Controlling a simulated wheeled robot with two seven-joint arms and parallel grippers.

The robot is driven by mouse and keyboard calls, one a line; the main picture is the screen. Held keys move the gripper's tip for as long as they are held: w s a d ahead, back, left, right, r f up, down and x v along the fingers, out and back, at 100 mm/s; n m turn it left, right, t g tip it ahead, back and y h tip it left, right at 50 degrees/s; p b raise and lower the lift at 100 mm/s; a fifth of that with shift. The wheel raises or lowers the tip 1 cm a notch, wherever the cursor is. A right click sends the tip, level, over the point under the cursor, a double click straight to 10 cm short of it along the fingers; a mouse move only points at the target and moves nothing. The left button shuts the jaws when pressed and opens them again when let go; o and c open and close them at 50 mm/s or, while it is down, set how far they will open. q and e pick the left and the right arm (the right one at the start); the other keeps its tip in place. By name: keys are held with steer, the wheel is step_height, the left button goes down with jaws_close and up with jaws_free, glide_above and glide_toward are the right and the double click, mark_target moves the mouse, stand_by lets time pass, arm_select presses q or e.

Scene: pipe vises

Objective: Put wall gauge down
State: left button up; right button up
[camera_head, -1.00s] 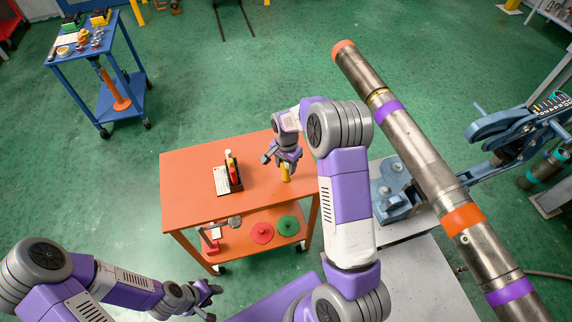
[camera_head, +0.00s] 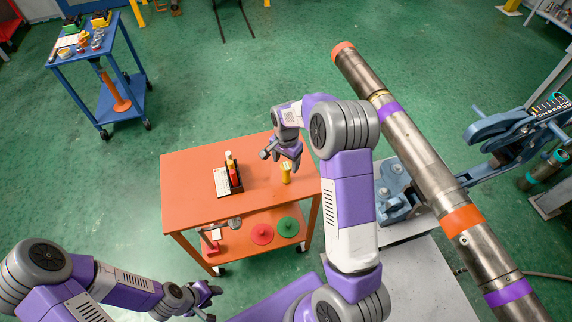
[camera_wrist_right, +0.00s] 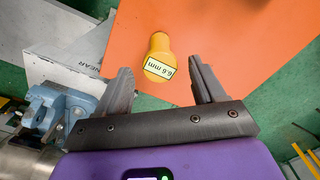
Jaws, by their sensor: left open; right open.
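The wall gauge, a yellow piece (camera_head: 286,173) with a "6.6 mm" label, stands on the orange table (camera_head: 195,180) near its right edge. It also shows in the right wrist view (camera_wrist_right: 159,58), just beyond the fingertips and apart from them. My right gripper (camera_head: 284,157) is open and empty, above and a little behind the gauge; its two fingers also show in the right wrist view (camera_wrist_right: 160,80). My left gripper (camera_head: 212,302) is open and empty at the lower left, away from the table.
A dark holder with red and yellow items (camera_head: 234,172) and a white card (camera_head: 222,181) stand on the tabletop. A red disc (camera_head: 262,234) and a green disc (camera_head: 288,227) lie on the lower shelf. A long steel pipe (camera_head: 425,160) and blue vise (camera_head: 395,190) are at right.

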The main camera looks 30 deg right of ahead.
step_height(320, 180, up, 8)
steer(key=r+p, duration=0.1)
steer(key=s+a+f+n, duration=0.2)
steer(key=a+f, duration=0.1)
steer(key=f, duration=0.3)
steer(key=s+a+f+n+y, duration=0.1)
steer(key=s+a+f+n, duration=0.1)
steer(key=f, duration=0.4)
steer(key=s+a+f+n+y, duration=0.1)
steer(key=s+a+f, duration=0.3)
steer(key=a+f, duration=0.2)
steer(key=shift+n, duration=0.4)
steer(key=s+a+f+n+y, duration=0.1)
steer(key=s+a+f+n, duration=0.1)
steer(key=s, duration=0.5)
steer(key=s+a+f+n+y, duration=0.1)
steer(key=s+a+f+n, duration=0.1)
steer(key=s+a+f, duration=0.2)
steer(key=s+a, duration=0.3)
steer(key=shift+s+f+n+t, duration=0.2)
steer(key=shift+s+n+t, duration=0.05)
steer(key=shift+n+t, duration=0.05)
